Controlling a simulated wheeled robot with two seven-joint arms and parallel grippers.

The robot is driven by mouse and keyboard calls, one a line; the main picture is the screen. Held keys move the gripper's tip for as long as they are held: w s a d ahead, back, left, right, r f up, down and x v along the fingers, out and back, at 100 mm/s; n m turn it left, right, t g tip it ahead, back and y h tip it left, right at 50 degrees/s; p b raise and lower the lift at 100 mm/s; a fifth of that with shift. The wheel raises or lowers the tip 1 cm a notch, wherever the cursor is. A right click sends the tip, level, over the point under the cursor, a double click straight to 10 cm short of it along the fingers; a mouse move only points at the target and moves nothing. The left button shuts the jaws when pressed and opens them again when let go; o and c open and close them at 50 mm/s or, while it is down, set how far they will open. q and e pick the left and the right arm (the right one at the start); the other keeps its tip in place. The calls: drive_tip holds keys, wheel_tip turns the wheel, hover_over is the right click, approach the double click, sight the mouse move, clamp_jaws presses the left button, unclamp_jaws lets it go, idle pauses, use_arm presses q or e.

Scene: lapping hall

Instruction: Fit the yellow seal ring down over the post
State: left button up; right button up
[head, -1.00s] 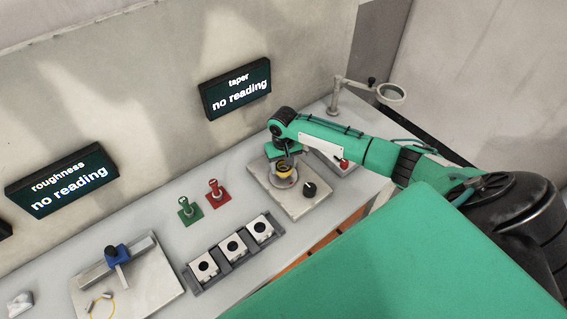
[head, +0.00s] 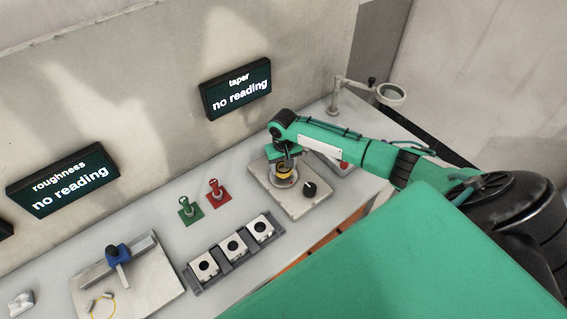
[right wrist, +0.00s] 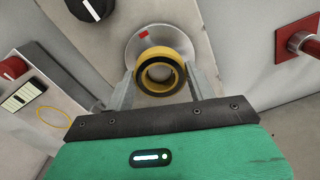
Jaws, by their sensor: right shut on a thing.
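The yellow seal ring (head: 283,175) has a dark inner band and is held by my right gripper (right wrist: 160,82). In the right wrist view the ring (right wrist: 160,54) sits between the two fingers, in front of a round silver disc (right wrist: 140,41) with a red mark. In the head view the ring is just over this disc (head: 283,184) on a pale base plate (head: 297,207). I cannot make out the post clearly; a grey area shows through the ring. Whether the ring is around the post I cannot tell. My left gripper is out of view.
A black knob (head: 310,188) stands on the plate, right of the ring. A magnifier stand (head: 334,106) is behind. Bench between green post and back wall is clear.

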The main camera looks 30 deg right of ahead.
drive_tip(key=shift+f, duration=0.3)
idle(0.4)
drive_tip(key=o, duration=1.1)
wheel_tip(320, 180, up, 14)
drive_tip(key=b, duration=0.3)
drive_tip(key=shift+f, duration=0.1)
